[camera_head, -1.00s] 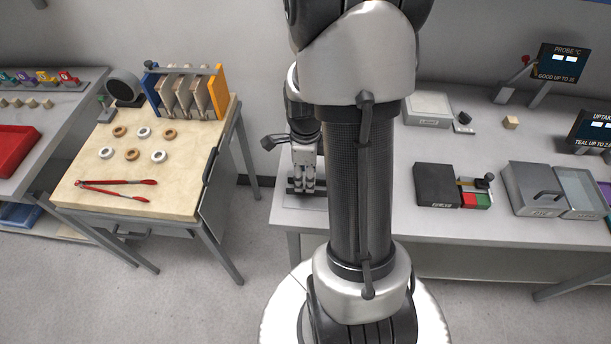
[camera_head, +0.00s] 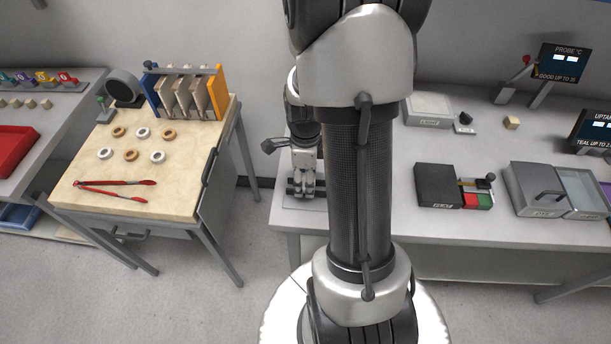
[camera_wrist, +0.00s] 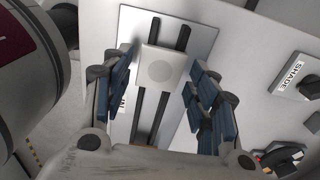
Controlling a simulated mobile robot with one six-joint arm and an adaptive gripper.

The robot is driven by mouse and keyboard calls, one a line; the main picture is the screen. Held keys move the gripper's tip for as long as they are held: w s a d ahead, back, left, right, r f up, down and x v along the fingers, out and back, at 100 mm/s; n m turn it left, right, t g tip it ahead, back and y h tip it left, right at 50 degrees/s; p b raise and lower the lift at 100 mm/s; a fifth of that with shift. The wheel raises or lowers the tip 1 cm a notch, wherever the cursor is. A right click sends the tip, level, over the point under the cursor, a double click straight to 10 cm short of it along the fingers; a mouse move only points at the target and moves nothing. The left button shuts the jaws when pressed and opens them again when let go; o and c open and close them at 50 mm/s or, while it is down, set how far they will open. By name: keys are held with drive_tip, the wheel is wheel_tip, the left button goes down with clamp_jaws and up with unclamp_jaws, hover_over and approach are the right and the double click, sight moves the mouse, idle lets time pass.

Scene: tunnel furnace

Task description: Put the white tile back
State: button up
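The white tile (camera_wrist: 165,70), a pale square with a faint round mark, shows in the wrist view over two dark parallel rails (camera_wrist: 148,125) on a light grey plate (camera_wrist: 205,35). My gripper (camera_wrist: 164,62) has its blue-padded fingers spread, one on either side of the tile. The fingertips are close to the tile's edges; whether they touch it is unclear. In the head view my gripper (camera_head: 304,188) is low over the left end of the grey bench (camera_head: 380,215), and the tile cannot be made out there.
A block labelled SHADE (camera_wrist: 296,76) is right of the rails. On the bench stand a dark box (camera_head: 437,185), a grey lidded box (camera_head: 535,188) and a light slab (camera_head: 428,107). A wooden table (camera_head: 140,185) with rings and red tongs (camera_head: 115,189) is on the left.

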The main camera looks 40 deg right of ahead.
drive_tip(key=shift+o, duration=0.3)
drive_tip(key=shift+r, duration=0.15)
wheel_tip(320, 180, up, 13)
drive_tip(key=p, duration=0.5)
drive_tip(key=s+a+r+n+t, duration=0.1)
drive_tip(key=a+r+n+t, duration=0.1)
drive_tip(key=a+r+n, duration=0.85)
drive_tip(key=s+a+r+n+t, duration=0.2)
drive_tip(key=s+a+n, duration=0.6)
drive_tip(key=n, duration=0.9)
drive_tip(key=shift+a+r+t, duration=0.3)
drive_tip(key=shift+a+r, duration=0.6)
drive_tip(key=shift+r, duration=0.3)
drive_tip(key=shift+s, duration=0.1)
